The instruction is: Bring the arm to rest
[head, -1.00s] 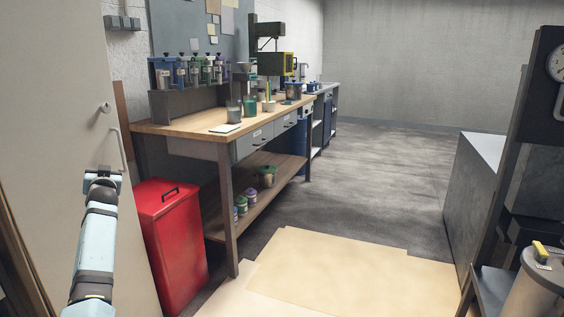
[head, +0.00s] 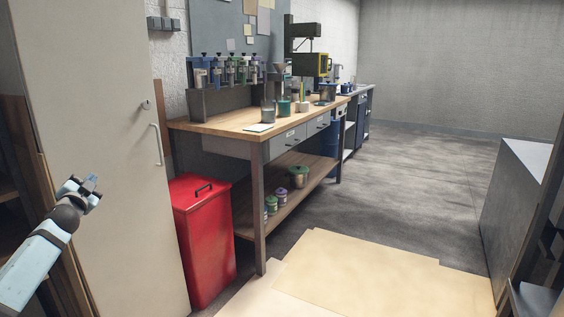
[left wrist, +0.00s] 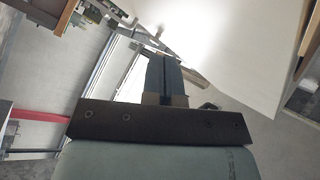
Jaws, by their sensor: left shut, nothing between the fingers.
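My left arm comes in at the lower left of the head view. My left gripper (head: 92,182) is in front of the pale cabinet door, in the air. In the left wrist view its dark fingers (left wrist: 164,78) are together, with nothing between them. My right gripper is in neither view.
A pale cabinet (head: 100,120) stands close by the left arm. A red bin (head: 204,245) stands beside a wooden workbench (head: 222,124) with bottles and jars. A grey counter (head: 515,205) is at the right. Beige sheets (head: 375,275) lie on the open floor.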

